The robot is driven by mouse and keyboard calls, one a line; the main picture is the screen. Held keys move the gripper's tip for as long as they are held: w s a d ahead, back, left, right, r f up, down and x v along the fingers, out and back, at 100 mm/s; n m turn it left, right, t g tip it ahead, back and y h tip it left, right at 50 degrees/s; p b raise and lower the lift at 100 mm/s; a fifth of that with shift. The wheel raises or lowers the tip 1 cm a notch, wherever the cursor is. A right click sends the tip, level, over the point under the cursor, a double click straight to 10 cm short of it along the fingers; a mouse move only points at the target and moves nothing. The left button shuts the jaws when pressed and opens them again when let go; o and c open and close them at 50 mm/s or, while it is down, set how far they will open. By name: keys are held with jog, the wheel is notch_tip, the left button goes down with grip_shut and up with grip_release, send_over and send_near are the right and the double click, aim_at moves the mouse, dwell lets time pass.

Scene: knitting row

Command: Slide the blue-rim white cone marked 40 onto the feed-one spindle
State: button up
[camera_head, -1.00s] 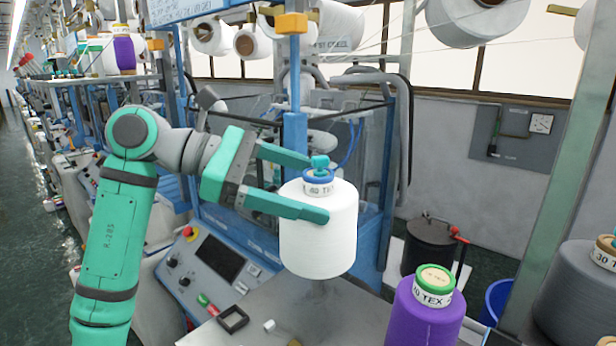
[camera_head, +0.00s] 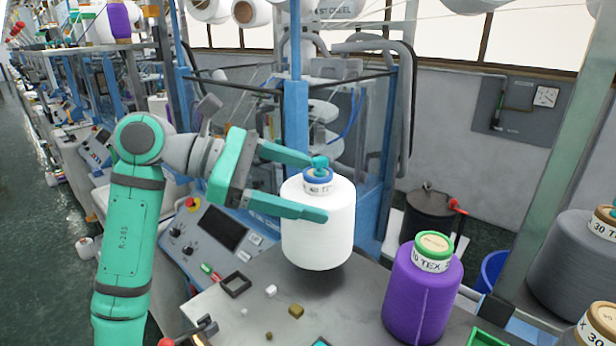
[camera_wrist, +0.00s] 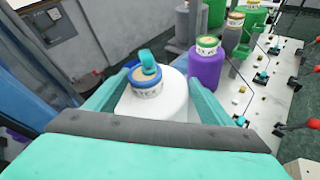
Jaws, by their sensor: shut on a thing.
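The white cone (camera_head: 317,230) has a blue rim and a paper label at its top. I cannot read the label's number with certainty. My gripper (camera_head: 312,188) is shut on the cone, with one teal finger on either side of its upper part. The cone is upright and appears a little above the grey table (camera_head: 262,315). A small teal piece (camera_head: 320,162) stands on top of the cone. In the wrist view the cone (camera_wrist: 160,105) sits between the fingers, the teal piece on its tan top. I cannot identify the feed-one spindle.
A purple cone with a green rim (camera_head: 423,295) stands right of the held cone. Grey cones (camera_head: 575,265) stand farther right. A black frame (camera_head: 235,284) and small blocks lie on the table. A blue post (camera_head: 296,130) and machine frame rise behind. More cones and red-handled parts show in the wrist view.

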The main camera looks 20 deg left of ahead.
jog(key=shift+f, duration=1.6)
jog(key=o, duration=2.1)
jog(key=shift+w, duration=0.15)
jog(key=shift+o, duration=0.2)
jog(key=shift+d, duration=0.1)
jog(key=shift+f, duration=0.1)
jog(key=v, duration=1)
jog(key=shift+s+a+r, duration=0.2)
jog(key=shift+s+a, duration=0.05)
jog(key=shift+w, duration=0.15)
